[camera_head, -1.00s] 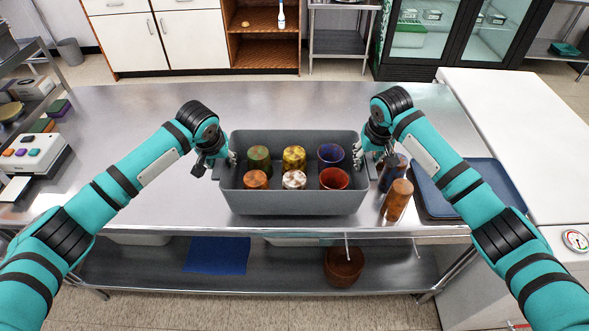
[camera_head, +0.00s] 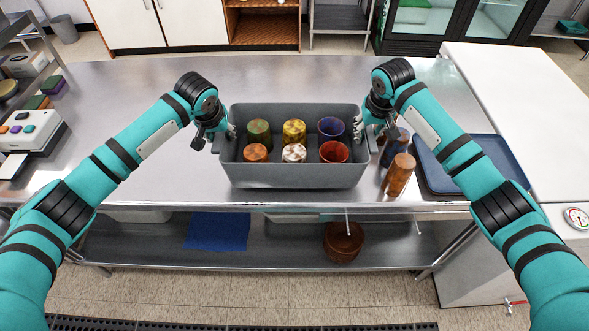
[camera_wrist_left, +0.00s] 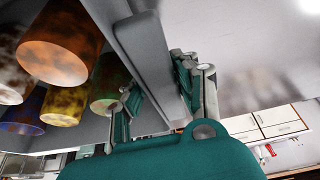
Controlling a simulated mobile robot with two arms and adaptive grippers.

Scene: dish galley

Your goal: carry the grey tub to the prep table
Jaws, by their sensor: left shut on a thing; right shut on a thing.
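The grey tub (camera_head: 296,176) is at the steel table in the middle of the head view, upright, with several coloured cups inside. I cannot tell whether its base touches the table. My left gripper (camera_head: 229,132) is shut on the tub's left end. In the left wrist view the tub's wall (camera_wrist_left: 150,52) runs between the left fingers (camera_wrist_left: 160,100). My right gripper (camera_head: 363,130) is shut on the tub's right end, its fingertips partly hidden. Nothing in view marks clearly which surface is the prep table.
A brown shaker (camera_head: 398,176) and a dark blue one (camera_head: 394,148) stand close to the tub's right end. A blue tray (camera_head: 487,160) lies further right, before a white counter (camera_head: 530,120). The steel tabletop (camera_head: 120,90) is bare at left and behind the tub.

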